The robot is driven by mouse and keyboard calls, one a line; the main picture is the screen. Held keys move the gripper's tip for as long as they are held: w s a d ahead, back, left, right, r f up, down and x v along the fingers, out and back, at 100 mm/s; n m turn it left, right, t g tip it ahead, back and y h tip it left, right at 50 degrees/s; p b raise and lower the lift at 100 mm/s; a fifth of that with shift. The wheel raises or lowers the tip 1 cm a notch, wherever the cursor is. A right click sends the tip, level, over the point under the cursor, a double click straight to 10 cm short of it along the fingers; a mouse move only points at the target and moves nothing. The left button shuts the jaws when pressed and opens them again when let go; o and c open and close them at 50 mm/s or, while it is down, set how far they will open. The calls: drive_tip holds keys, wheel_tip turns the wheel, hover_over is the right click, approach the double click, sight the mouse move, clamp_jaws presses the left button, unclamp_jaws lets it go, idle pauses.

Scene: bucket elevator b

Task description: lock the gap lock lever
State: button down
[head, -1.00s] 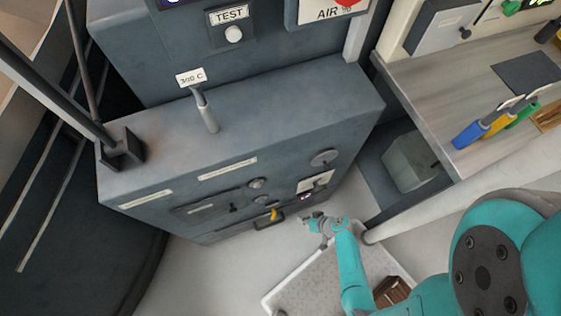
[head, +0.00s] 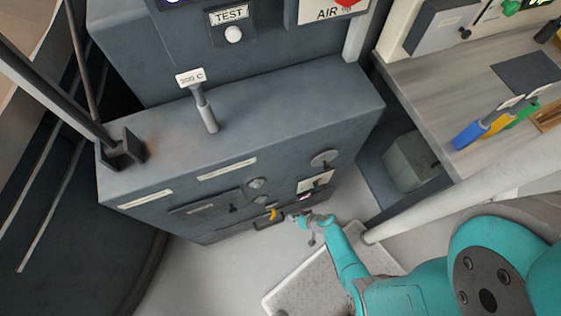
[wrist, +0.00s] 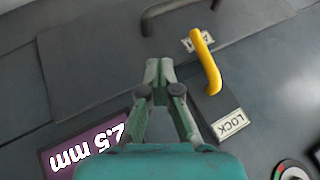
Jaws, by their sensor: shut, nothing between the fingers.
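The gap lock lever is a yellow bent bar (wrist: 208,65) in the wrist view, on the dark grey cabinet face. One end lies by a small partly covered label (wrist: 190,43); the other end points toward the white LOCK label (wrist: 229,125) but stops short of it. In the head view the lever is a small yellow spot (head: 274,214) low on the cabinet. My gripper (wrist: 159,65) is shut and empty, beside the lever on its left in the wrist view, with a visible gap between. In the head view my gripper (head: 294,216) is just right of the lever.
A purple display reading 2.5 mm (wrist: 85,150) is beside my gripper. A dark handle (wrist: 175,12) sticks out at the top of the wrist view. A round dial (wrist: 292,172) is at lower right. The grey cabinet (head: 290,115) has a workbench (head: 450,90) to its right.

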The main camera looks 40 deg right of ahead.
drive_tip(key=shift+w+a+f, duration=0.3)
drive_tip(key=shift+w+a, duration=0.3)
drive_tip(key=shift+a, duration=0.1)
drive_tip(key=shift+w+a+f, duration=0.25)
drive_tip(key=shift+w+a, duration=0.4)
drive_tip(key=shift+a, duration=0.05)
drive_tip(key=shift+w+a+f, duration=0.3)
drive_tip(key=shift+w+a, duration=0.3)
drive_tip(key=shift+a, duration=0.1)
